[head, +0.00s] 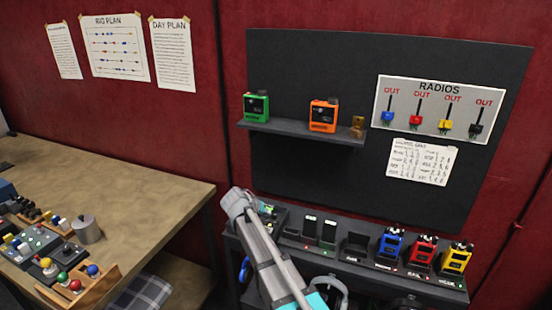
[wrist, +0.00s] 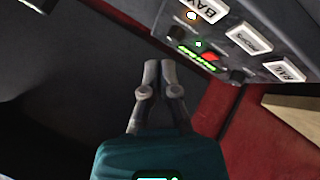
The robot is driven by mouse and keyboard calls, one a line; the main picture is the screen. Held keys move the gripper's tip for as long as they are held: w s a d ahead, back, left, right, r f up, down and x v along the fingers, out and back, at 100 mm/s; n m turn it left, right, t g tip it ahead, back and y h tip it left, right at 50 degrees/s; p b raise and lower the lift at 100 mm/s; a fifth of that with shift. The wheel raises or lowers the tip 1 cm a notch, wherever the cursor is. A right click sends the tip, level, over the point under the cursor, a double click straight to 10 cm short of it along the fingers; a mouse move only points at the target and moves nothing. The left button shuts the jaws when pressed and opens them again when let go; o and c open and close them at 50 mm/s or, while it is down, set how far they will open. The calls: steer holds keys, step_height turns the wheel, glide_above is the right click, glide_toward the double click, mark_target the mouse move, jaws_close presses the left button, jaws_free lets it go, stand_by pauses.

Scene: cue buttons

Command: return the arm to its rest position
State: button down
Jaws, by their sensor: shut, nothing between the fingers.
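My arm (head: 264,245) rises from the bottom middle of the head view, its grey upper end in front of the charging shelf's left end. In the wrist view my gripper (wrist: 160,68) has its two grey fingers together with nothing between them. The fingers point toward a dark surface and do not visibly touch anything. I cannot make out the fingertips in the head view.
A panel with white labelled buttons (wrist: 249,37) and small lights is close at upper right in the wrist view. Blue (head: 390,243), red (head: 421,251) and yellow (head: 457,257) radios stand on the shelf. A wooden table (head: 120,190) with button boxes is left.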

steer(key=s+d+f+g+y, duration=0.2)
steer(key=s+d+g, duration=0.1)
steer(key=s+d, duration=0.8)
steer(key=s+d+f+m+g+y, duration=0.1)
steer(key=s+d+f+g+y, duration=0.2)
steer(key=s+d, duration=0.9)
steer(key=shift+s+f+g+y, duration=0.3)
steer(key=shift+s+g, duration=0.3)
steer(key=shift+s, duration=0.6)
